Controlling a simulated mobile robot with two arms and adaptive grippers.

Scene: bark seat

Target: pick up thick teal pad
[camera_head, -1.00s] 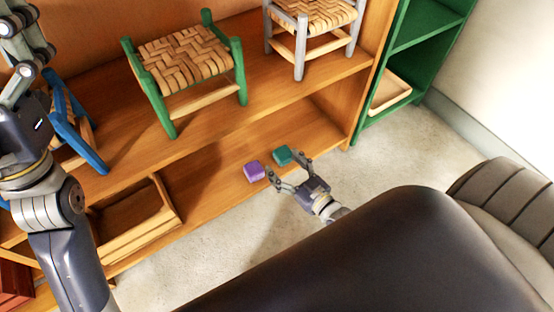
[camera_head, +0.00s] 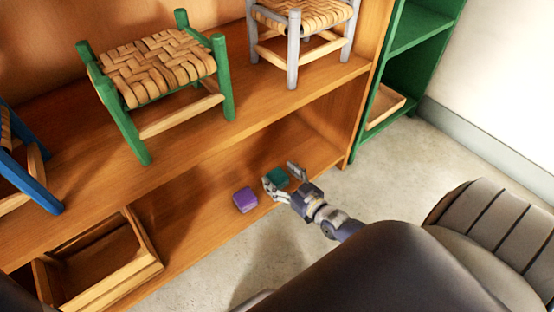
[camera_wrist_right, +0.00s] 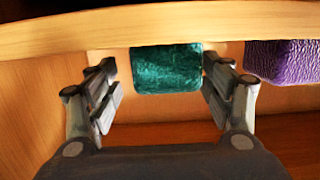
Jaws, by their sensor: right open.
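The thick teal pad (camera_head: 277,177) lies on the lower wooden shelf, to the right of a purple pad (camera_head: 245,200). My right gripper (camera_head: 281,177) is open, with its fingers around the near part of the teal pad in the head view. In the right wrist view the teal pad (camera_wrist_right: 166,68) sits between and just beyond the two open fingers (camera_wrist_right: 160,90). A gap shows on the left side, while the right finger is close to the pad's edge. My left gripper is not in view.
The purple pad (camera_wrist_right: 285,62) is close beside the right finger in the wrist view. The upper shelf board (camera_head: 190,140) overhangs the pads. A wooden crate (camera_head: 140,260) stands at left on the lower shelf. Woven stools, one with a green frame (camera_head: 222,75), stand above.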

